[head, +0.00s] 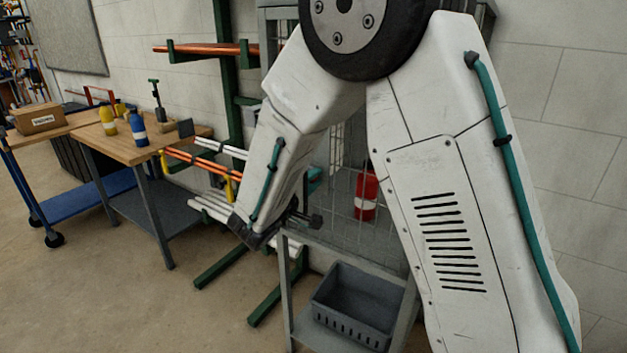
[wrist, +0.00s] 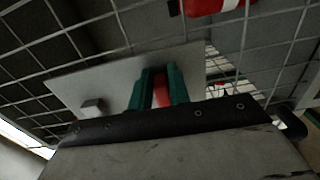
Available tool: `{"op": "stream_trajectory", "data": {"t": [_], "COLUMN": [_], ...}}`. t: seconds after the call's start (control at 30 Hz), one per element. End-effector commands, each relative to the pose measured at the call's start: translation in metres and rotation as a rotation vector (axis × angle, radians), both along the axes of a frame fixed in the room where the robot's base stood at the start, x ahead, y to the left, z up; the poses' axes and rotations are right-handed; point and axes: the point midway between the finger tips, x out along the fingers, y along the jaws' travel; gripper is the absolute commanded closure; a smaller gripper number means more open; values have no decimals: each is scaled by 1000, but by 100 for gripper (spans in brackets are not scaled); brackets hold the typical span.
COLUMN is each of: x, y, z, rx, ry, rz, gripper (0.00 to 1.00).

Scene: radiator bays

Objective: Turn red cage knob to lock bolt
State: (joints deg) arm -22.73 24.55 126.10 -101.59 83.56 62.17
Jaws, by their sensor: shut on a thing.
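The red cage knob (wrist: 161,96) sits in front of a pale metal plate (wrist: 118,80) on the wire cage. My gripper (wrist: 159,76) has teal fingers, one on each side of the knob, and is shut on it. Only a narrow red strip of the knob shows between the fingers. A small grey block (wrist: 93,105) stands out at the plate's left; I cannot tell whether it is the bolt. In the head view my arm hides the knob, and only a bit of teal shows beside the cage mesh (head: 348,150).
A red cylinder with a white band (head: 366,196) stands behind the mesh. A grey crate (head: 345,318) is on the shelf below. A green rack (head: 225,75) with pipes and a wooden workbench (head: 160,146) with bottles stand to the left. Floor at the lower left is clear.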

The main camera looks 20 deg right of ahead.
Motion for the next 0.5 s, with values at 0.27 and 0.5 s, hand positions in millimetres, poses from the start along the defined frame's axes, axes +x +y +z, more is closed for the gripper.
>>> {"op": "stream_trajectory", "data": {"t": [0.27, 0.5], "x": [1, 0], "y": [1, 0], "z": [0, 0], "rx": [1, 0], "ry": [0, 0], "rz": [4, 1], "gripper": [60, 60]}}
